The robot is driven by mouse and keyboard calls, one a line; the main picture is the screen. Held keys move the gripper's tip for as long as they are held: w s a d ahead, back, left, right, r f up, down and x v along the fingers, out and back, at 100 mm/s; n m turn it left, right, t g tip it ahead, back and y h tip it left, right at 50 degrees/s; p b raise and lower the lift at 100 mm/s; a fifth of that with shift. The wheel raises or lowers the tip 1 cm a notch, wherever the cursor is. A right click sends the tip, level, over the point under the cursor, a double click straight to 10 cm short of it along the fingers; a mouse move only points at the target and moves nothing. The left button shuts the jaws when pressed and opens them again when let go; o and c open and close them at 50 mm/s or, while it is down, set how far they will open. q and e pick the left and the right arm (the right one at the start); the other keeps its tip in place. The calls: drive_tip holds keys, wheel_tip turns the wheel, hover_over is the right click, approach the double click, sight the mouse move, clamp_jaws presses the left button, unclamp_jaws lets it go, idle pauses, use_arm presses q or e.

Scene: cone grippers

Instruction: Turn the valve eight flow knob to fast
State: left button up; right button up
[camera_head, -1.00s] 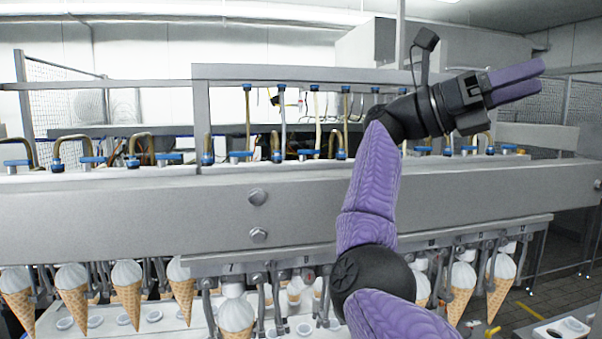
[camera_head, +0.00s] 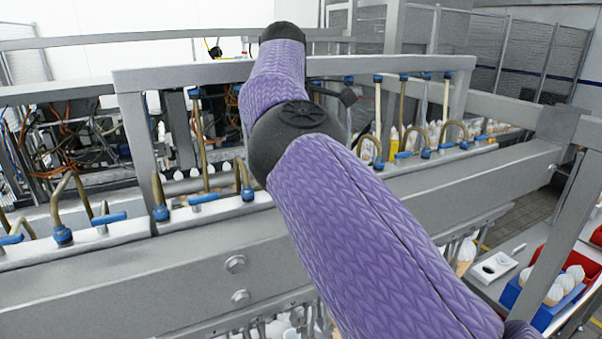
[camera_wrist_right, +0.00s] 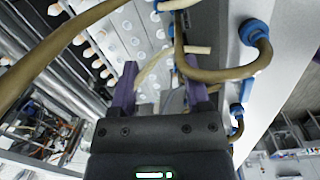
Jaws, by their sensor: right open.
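Blue-handled knobs stand along the metal valve rail, including one at the left (camera_head: 110,218), one near the centre (camera_head: 205,197) and one on the right (camera_head: 404,155). I cannot tell which is valve eight; no number or speed marking is legible. My purple right arm crosses the rail in the head view, and its gripper is hidden there. In the right wrist view my right gripper (camera_wrist_right: 161,94) is open, its two purple fingers apart, close to the tan hoses (camera_wrist_right: 222,74) and blue fittings (camera_wrist_right: 255,33). Nothing is visibly held. My left gripper is not in view.
Bent hoses (camera_head: 70,190) and an upright metal frame (camera_head: 130,140) crowd the rail around my arm. A thick grey beam (camera_head: 150,285) runs in front. Cones stand in a blue tray (camera_head: 535,300) at the lower right. Cables hang behind at the left.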

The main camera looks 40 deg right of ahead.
drive_tip(key=f, duration=0.1)
drive_tip(key=a+f, duration=0.1)
drive_tip(key=f+y+b, duration=0.1)
drive_tip(key=shift+s+a+f, duration=0.2)
drive_tip(key=shift+a, duration=0.15)
wheel_tip(320, 180, down, 6)
drive_tip(key=shift+d+r+p, duration=0.1)
drive_tip(key=shift+p, duration=0.45)
drive_tip(key=shift+f, duration=0.25)
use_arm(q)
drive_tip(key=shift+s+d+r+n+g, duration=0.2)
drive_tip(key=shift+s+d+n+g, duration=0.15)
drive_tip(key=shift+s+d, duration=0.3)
use_arm(e)
clamp_jaws()
